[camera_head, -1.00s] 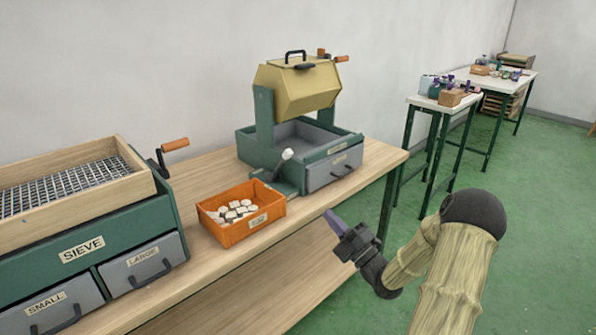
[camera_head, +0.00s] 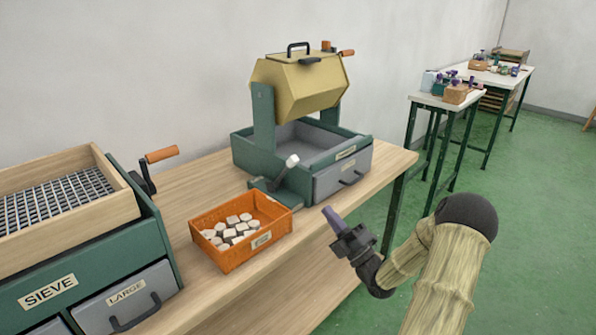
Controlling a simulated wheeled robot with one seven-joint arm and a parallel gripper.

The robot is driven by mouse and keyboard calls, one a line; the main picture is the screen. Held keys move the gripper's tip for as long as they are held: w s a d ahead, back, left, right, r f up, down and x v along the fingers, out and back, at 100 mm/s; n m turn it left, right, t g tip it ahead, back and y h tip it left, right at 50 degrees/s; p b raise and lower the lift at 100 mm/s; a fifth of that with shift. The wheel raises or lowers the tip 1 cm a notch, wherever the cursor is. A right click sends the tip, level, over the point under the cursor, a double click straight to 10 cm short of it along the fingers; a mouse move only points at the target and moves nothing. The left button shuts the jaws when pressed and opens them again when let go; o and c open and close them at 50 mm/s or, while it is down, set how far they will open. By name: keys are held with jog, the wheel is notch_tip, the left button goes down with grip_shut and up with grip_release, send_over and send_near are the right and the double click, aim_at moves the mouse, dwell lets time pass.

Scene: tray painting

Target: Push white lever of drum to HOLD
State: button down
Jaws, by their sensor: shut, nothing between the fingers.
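The yellow drum (camera_head: 290,92) hangs between green uprights over a green base (camera_head: 250,152) with a grey drawer (camera_head: 342,176). The white-tipped lever (camera_head: 291,161) stands tilted up to the right on a small green plate at the front left of the base. No HOLD marking is readable near it. My gripper (camera_head: 333,218) is shut, with purple fingertips. It is in front of the bench edge, to the right of and below the lever in the picture, apart from it and empty.
An orange crate (camera_head: 216,258) of pale pieces stands left of the lever, close to it. The green sieve unit (camera_head: 150,240) with an orange-handled crank is at the left. Side tables (camera_head: 428,100) with small items stand at the back right. The green floor is clear at right.

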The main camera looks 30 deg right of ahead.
send_near(296, 164)
jog(key=x, duration=0.6)
jog(key=shift+w+a+r, duration=0.15)
jog(key=shift+w+a, duration=0.05)
jog(key=shift+w, duration=0.15)
dwell(0.3)
jog(key=shift+r, duration=0.15)
